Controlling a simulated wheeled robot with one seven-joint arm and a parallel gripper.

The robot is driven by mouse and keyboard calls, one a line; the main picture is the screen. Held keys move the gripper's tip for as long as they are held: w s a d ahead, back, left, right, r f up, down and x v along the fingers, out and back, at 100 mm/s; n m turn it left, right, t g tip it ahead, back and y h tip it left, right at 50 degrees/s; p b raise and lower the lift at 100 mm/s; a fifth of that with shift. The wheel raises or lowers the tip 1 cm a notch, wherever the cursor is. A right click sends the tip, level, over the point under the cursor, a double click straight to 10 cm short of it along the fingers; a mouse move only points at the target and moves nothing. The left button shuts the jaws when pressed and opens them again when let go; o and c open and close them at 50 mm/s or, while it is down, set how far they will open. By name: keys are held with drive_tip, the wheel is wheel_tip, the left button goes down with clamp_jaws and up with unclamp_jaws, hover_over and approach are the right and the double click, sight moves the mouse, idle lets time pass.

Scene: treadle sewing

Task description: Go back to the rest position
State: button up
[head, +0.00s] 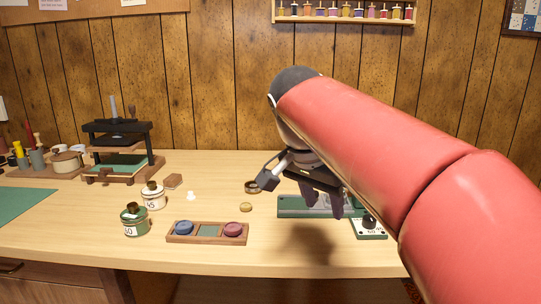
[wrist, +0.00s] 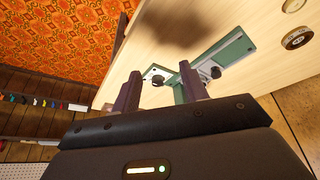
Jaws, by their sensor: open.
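My gripper (head: 322,202) is held above the right part of the table, in front of a green device (head: 290,206) with a black knob (head: 369,221). In the wrist view my gripper (wrist: 159,88) shows two dark fingers spread apart with nothing between them. The green device (wrist: 230,52) lies beyond the fingertips there. In the head view my red arm and gripper hide part of the device. I cannot tell the exact height of the gripper, but its shadow falls on the table.
A wooden tray (head: 208,240) with round blue and red pieces, a green jar (head: 134,220), a white jar (head: 153,196) and a small press (head: 120,150) stand on the table (head: 270,260) to the left.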

drive_tip(key=s+d+f+n+t+y, duration=0.1)
drive_tip(key=s+d+f+n, duration=0.2)
drive_tip(key=s+f, duration=0.5)
drive_tip(key=s+d+f+n+t+y, duration=0.1)
drive_tip(key=s+d+f+n+y, duration=0.1)
drive_tip(key=s+f+n, duration=0.3)
drive_tip(key=s+d+f, duration=0.1)
drive_tip(key=s+f, duration=0.2)
drive_tip(key=f, duration=0.2)
drive_tip(key=shift+s+n, duration=0.25)
drive_tip(key=shift+n, duration=0.15)
